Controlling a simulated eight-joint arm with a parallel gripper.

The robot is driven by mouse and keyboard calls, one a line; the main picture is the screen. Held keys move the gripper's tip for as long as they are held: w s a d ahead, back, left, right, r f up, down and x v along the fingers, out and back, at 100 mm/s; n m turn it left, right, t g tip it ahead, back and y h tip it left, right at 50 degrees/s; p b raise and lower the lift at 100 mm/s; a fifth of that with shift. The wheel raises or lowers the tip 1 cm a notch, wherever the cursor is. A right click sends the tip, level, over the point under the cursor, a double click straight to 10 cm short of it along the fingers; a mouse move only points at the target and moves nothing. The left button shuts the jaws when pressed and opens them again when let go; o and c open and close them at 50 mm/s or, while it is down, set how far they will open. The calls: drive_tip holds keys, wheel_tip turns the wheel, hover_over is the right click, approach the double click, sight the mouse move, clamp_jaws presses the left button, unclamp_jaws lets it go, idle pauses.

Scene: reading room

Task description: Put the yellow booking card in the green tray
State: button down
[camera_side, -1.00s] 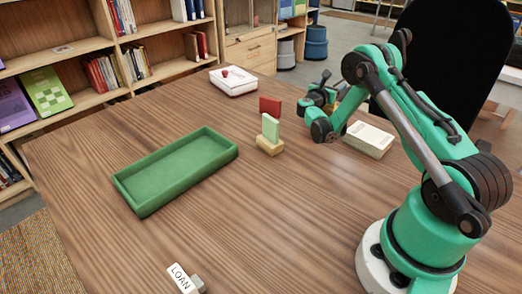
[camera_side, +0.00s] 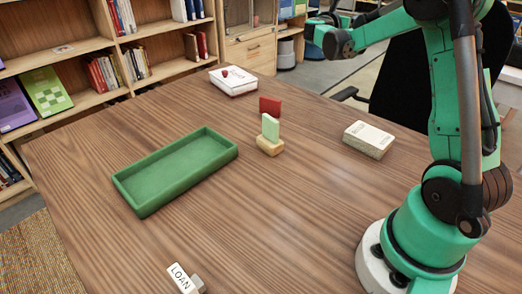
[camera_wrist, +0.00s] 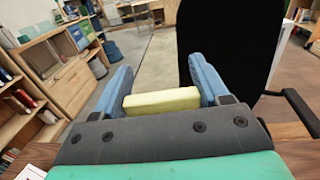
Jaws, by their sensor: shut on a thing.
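The yellow booking card (camera_wrist: 162,101) shows in the wrist view as a pale yellow block between the two blue fingers of my gripper (camera_wrist: 160,88). The gripper is shut on it. In the side view my wrist is raised at the top edge, high above the back of the table, and I cannot make out the card there. The green tray (camera_side: 175,172) lies empty on the left half of the wooden table. My gripper is well apart from it, up and to its right.
A green card (camera_side: 270,127) stands in a wooden holder (camera_side: 270,147), with a red card (camera_side: 270,106) behind it. A white card stack (camera_side: 368,139) lies to the right. A white box (camera_side: 232,81) is at the back, a LOAN sign (camera_side: 181,278) in front. Table around the tray is clear.

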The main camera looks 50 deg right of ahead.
drive_tip(key=shift+r, duration=0.5)
drive_tip(key=w+a+r+n+t+y, duration=0.1)
drive_tip(key=w+a+n+t, duration=0.15)
drive_tip(key=w+a, duration=0.5)
drive_tip(key=w+a+n+t, duration=0.1)
drive_tip(key=w+a+t, duration=0.25)
drive_tip(key=a, duration=0.75)
drive_tip(key=w+a+r+n+t+y, duration=0.15)
drive_tip(key=a+n+t+y, duration=0.3)
drive_tip(key=a, duration=2.05)
drive_tip(key=shift+t, duration=0.35)
drive_tip(key=shift+w+a+f, duration=0.1)
drive_tip(key=shift+a+f, duration=0.05)
drive_tip(key=shift+f, duration=3.25)
drive_tip(key=shift+w+a+f, duration=0.1)
drive_tip(key=shift+a+f, duration=0.1)
drive_tip(key=shift+f, duration=3.2)
drive_tip(key=shift+w+a+f, duration=0.1)
drive_tip(key=shift+a+f, duration=0.05)
drive_tip(key=shift+f, duration=3.25)
drive_tip(key=shift+f, duration=0.1)
